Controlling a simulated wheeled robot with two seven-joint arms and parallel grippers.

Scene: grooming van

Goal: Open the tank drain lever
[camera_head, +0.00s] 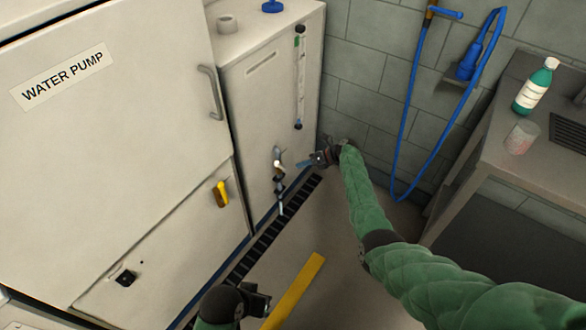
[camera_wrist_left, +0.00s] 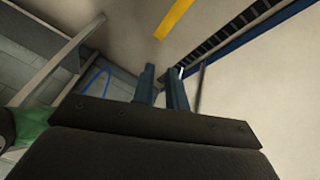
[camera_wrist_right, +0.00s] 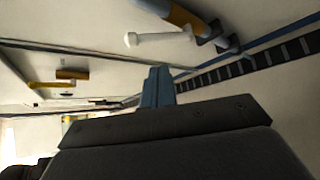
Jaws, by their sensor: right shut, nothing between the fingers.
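The tank cabinet (camera_head: 250,120) is pale, with a drain valve (camera_head: 279,170) low on its front and a spout pointing down over the floor grate. In the right wrist view the valve has a brass-coloured body (camera_wrist_right: 180,14) and a pale lever (camera_wrist_right: 158,38) sticking out sideways. My right gripper (camera_head: 303,163) is shut and empty, just right of the valve. In the right wrist view its blue fingertips (camera_wrist_right: 157,72) are together below the lever, with a visible gap. My left gripper (camera_wrist_left: 162,72) is open and empty, low over the floor, away from the valve.
A black grate (camera_head: 262,240) runs along the cabinets. The water pump cabinet (camera_head: 120,130) has a yellow handle (camera_head: 221,194). A yellow strip (camera_head: 295,290) lies on the floor. A blue hose (camera_head: 405,110) hangs on the wall. A bench (camera_head: 480,160) stands at right with a green bottle (camera_head: 536,86).

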